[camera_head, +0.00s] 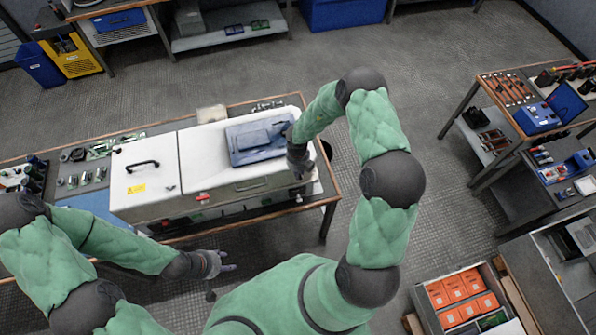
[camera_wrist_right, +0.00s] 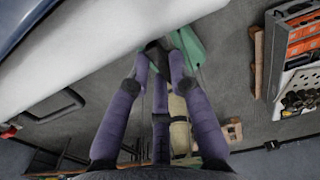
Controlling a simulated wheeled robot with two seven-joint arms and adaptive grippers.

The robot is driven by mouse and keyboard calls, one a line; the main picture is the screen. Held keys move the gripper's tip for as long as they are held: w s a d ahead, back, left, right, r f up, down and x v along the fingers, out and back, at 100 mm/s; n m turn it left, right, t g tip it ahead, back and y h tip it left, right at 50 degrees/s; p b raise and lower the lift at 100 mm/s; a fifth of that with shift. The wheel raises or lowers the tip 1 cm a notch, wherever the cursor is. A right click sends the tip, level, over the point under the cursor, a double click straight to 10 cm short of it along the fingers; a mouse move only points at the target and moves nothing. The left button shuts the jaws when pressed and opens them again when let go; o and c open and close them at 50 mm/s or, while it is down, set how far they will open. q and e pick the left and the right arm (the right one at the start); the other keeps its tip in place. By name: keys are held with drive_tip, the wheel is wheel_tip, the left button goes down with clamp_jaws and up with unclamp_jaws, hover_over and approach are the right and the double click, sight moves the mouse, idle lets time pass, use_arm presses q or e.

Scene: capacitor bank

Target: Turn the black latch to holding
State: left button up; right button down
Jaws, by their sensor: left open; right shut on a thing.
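The white cabinet (camera_head: 190,150) stands on the bench, its lid closed on the left part. My right gripper (camera_head: 299,165) is at the cabinet's right end, pointing down. In the right wrist view its purple fingers (camera_wrist_right: 165,55) close around a small dark piece (camera_wrist_right: 156,45), which looks like the black latch. The fingers hide most of it, and its setting cannot be read. The cabinet's white edge (camera_wrist_right: 110,60) runs close beside the fingers. My left gripper (camera_head: 214,265) is open and empty in front of the bench, apart from the cabinet.
A blue tray (camera_head: 258,140) lies on the cabinet's right part. A black handle (camera_head: 142,165) and a yellow label are on its left lid. Small parts (camera_head: 85,175) lie on the bench at the left. A box of orange packs (camera_head: 460,295) stands at lower right. The floor between is clear.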

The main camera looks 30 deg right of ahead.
drive_tip(key=shift+s, duration=0.1)
idle(0.5)
drive_tip(key=c, duration=1.4)
unclamp_jaws()
drive_tip(key=shift+r, duration=0.3)
wheel_tip(320, 180, up, 11)
drive_tip(key=shift+r, duration=0.15)
